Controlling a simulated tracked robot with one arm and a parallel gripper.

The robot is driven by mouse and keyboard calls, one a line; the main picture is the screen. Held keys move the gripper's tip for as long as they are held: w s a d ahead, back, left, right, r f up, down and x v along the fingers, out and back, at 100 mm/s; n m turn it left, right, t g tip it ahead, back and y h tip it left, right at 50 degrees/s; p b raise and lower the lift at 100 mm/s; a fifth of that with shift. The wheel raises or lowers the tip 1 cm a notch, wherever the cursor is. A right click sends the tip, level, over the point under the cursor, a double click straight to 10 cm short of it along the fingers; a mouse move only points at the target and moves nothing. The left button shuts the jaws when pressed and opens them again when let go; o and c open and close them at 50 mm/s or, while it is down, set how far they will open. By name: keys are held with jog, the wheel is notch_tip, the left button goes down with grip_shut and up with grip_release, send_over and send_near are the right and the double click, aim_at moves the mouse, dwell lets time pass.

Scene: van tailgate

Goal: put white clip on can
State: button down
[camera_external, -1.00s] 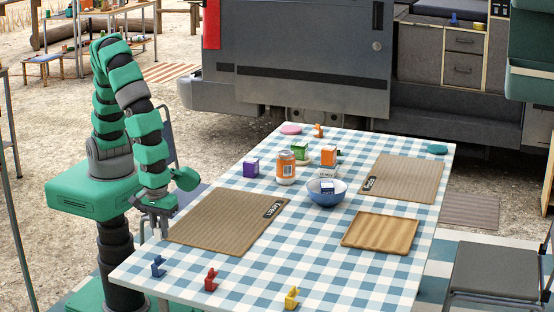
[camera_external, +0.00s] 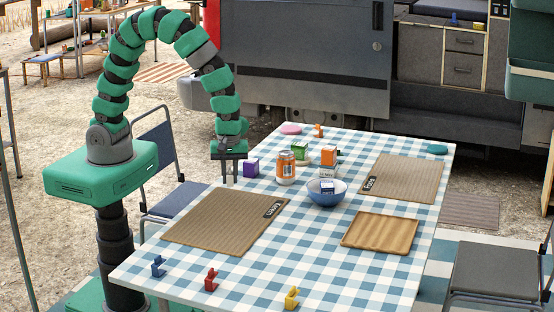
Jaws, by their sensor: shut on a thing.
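The can (camera_external: 286,170), orange and white with a metal top, stands upright on the checked table, right of the purple box. My gripper (camera_external: 230,181) points down near the table's left edge, left of the purple box and can and apart from the can. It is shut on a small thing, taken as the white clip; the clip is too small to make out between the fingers. No white clip shows loose on the table.
The purple box (camera_external: 251,168) stands between my gripper and the can. A green box (camera_external: 300,153), an orange box (camera_external: 329,156) and a blue bowl (camera_external: 325,197) crowd the can. Blue (camera_external: 158,266), red (camera_external: 210,280) and yellow (camera_external: 291,298) clips stand along the front. A brown mat (camera_external: 222,220) lies clear.

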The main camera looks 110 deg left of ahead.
jog(key=s+a+r+n+p, duration=0.2)
jog(key=s+a+r, duration=0.1)
jog(key=a, duration=0.8)
jog(key=s+a+r+n+p, duration=0.2)
jog(key=s+a, duration=0.2)
jog(key=a, duration=0.8)
send_over(287, 153)
jog(key=shift+s+f+p, duration=0.1)
jog(key=shift+f+p, duration=0.35)
jog(key=shift+f, duration=2)
jog(key=c, duration=1.3)
grip_release()
jog(key=shift+f, duration=0.1)
